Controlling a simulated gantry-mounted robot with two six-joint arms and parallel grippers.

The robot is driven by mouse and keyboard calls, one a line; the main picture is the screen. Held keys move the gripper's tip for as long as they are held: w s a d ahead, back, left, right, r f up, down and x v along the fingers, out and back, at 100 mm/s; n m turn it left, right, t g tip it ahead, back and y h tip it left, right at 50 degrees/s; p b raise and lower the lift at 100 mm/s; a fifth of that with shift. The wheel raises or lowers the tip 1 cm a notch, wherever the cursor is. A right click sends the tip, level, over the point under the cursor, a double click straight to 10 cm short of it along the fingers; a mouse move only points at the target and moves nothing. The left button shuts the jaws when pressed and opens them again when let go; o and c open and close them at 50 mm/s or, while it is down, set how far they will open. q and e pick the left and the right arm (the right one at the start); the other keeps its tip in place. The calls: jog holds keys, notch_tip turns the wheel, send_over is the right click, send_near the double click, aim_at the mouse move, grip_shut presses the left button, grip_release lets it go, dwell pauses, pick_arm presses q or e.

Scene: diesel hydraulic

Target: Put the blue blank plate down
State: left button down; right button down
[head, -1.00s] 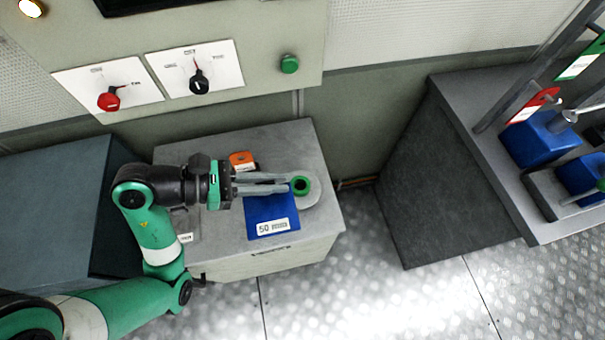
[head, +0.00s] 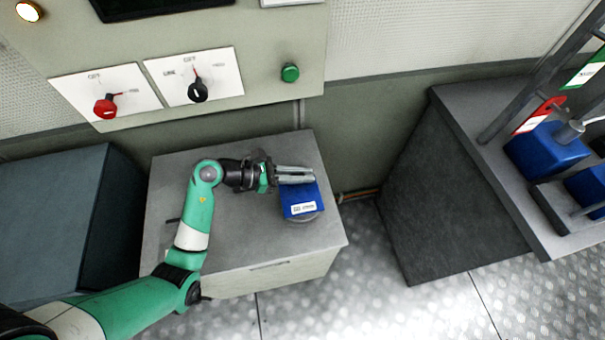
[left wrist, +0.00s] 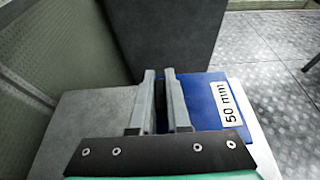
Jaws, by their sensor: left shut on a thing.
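The blue blank plate (head: 300,193) has a white label and lies over the right part of the grey cabinet's top. My left gripper (head: 297,174) has its fingers closed on the plate near its far edge. In the left wrist view the plate (left wrist: 203,93) shows its "50 mm" label to the right of the two fingers (left wrist: 160,76). A round grey disc (head: 306,218) shows partly below the plate's near edge. I cannot tell whether the plate touches the disc or the cabinet top. My right gripper is not in view.
The grey cabinet top (head: 225,225) is bare in front of my arm. A panel with red (head: 106,106) and black (head: 198,90) knobs is behind it. A dark bench (head: 470,170) with blue blocks (head: 545,147) and tags stands right. A dark box (head: 50,215) is at left.

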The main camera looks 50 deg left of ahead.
pick_arm(q)
jog(key=shift+f, duration=0.2)
jog(key=c, duration=0.9)
grip_release()
jog(key=shift+r, duration=0.1)
jog(key=shift+s+a+r, duration=0.1)
jog(key=shift+a+r, duration=0.05)
jog(key=v, duration=1.1)
jog(key=shift+s+a, duration=0.2)
jog(key=shift+s, duration=0.05)
jog(key=shift+r, duration=0.1)
